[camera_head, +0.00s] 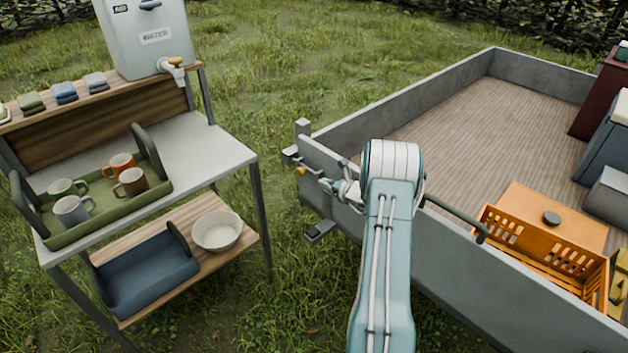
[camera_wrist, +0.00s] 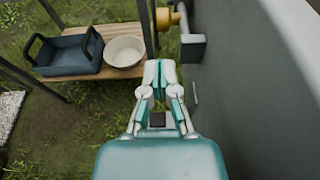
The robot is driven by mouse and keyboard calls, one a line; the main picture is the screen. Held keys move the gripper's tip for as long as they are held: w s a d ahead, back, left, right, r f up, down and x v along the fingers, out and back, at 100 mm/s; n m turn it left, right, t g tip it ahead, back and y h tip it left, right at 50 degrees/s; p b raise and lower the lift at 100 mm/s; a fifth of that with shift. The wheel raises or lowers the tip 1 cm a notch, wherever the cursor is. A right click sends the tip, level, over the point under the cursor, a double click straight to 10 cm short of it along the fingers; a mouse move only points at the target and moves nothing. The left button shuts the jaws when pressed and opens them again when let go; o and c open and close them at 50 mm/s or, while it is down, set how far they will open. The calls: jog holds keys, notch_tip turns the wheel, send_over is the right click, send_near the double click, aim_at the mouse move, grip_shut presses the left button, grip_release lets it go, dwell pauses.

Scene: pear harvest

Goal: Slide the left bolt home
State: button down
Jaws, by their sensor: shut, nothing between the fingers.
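The left bolt (camera_head: 301,170) shows as a small yellow-tipped piece by the left corner post of the grey trailer. In the wrist view its yellow knob (camera_wrist: 165,18) stands beside a grey bracket (camera_wrist: 193,46) on the trailer panel. My gripper (camera_head: 328,184) is close to the bolt, on the outer side of the panel (camera_head: 470,258). In the wrist view my gripper (camera_wrist: 158,68) is shut and empty, its fingertips pointing towards the knob and apart from it. How far the bolt is seated cannot be told. My arm hides part of the panel.
A table with a green tray (camera_head: 105,213) of mugs and a water container (camera_head: 147,35) stands at left. Its lower shelf holds a blue tray (camera_head: 146,270) and a white bowl (camera_head: 217,231). An orange crate (camera_head: 545,240) is in the trailer. Grass lies between table and trailer.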

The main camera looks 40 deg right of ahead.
jog(key=v, duration=0.4)
jog(key=shift+s+d, duration=0.1)
jog(key=shift+s, duration=0.15)
